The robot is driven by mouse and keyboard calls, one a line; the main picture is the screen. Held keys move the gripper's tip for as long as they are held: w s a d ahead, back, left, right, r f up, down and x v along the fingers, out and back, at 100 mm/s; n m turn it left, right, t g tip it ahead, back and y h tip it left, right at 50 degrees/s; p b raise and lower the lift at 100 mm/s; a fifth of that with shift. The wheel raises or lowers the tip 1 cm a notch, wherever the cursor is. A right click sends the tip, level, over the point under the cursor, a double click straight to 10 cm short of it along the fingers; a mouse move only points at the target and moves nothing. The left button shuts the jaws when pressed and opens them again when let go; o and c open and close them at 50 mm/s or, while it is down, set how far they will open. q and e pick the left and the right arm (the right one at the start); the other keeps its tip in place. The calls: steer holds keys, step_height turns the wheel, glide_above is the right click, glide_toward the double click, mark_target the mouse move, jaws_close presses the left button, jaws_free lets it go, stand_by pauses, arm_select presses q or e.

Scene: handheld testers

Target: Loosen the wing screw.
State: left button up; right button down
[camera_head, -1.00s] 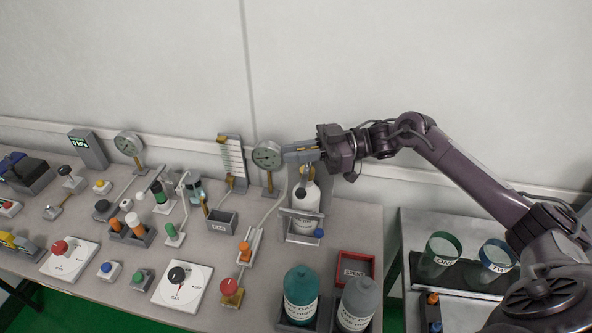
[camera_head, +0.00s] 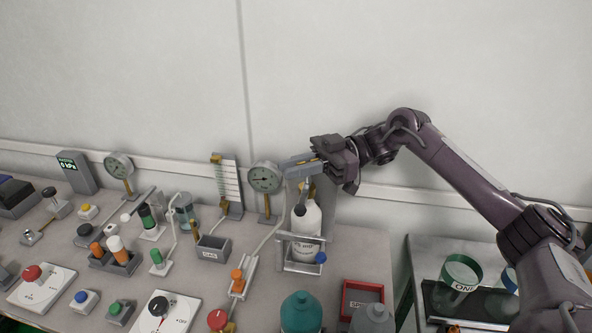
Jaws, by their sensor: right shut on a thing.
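My right gripper (camera_head: 322,162) is at the top of the metal stand (camera_head: 296,268), above the white bottle (camera_head: 306,228). It comes in from the right and is shut on a small brass-coloured part there, which appears to be the wing screw (camera_head: 311,168). The dark gripper hides most of the contact. A grey bar (camera_head: 295,161) sticks out to the left beside the fingers. The bottle stands upright in the stand, with a blue knob (camera_head: 320,257) at the stand's lower right. My left gripper is not in view.
A round gauge (camera_head: 264,178) stands close left of the stand. A red tray (camera_head: 363,301) and a teal bottle (camera_head: 301,314) are in front. Several testers with coloured knobs fill the left of the bench. The wall is close behind.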

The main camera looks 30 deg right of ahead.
steer(key=shift+f, duration=0.15)
steer(key=c, duration=1.4)
jaws_free()
steer(key=shift+c, duration=0.2)
